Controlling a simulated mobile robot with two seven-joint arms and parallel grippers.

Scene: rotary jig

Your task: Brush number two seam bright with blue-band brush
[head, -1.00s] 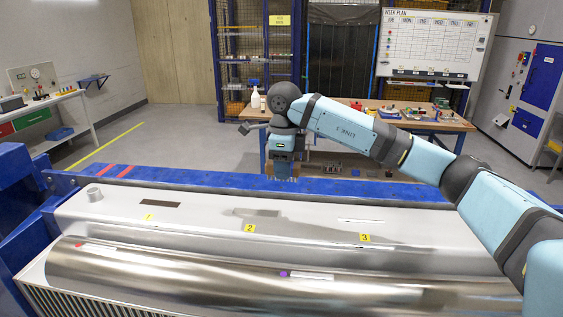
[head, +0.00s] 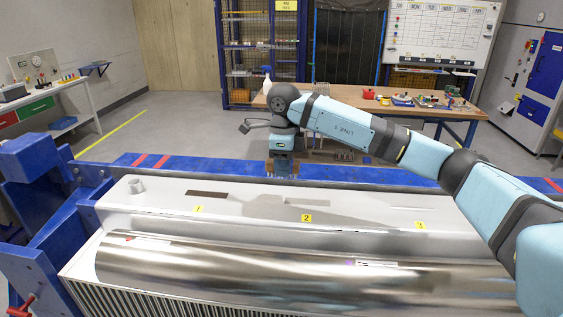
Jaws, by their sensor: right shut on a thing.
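My right gripper (head: 284,160) is shut on a brush (head: 284,169) with short brownish bristles pointing down. Its band colour is too small to make out. The gripper and brush hang near the far edge of the pale work surface, slightly left of the yellow number 2 label (head: 307,217). The number two seam (head: 296,203) is a greyish strip behind that label, nearer to me than the brush. It looks lighter than the dark number one strip (head: 206,194), and the number three strip (head: 407,208) looks whitish. My left gripper is not in view.
A shiny metal cylinder (head: 250,262) lies along the front of the jig. A blue frame (head: 60,220) stands at the left, and a blue beam (head: 180,166) runs behind. A wooden bench (head: 330,96) with a spray bottle (head: 267,80) and small parts stands further back.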

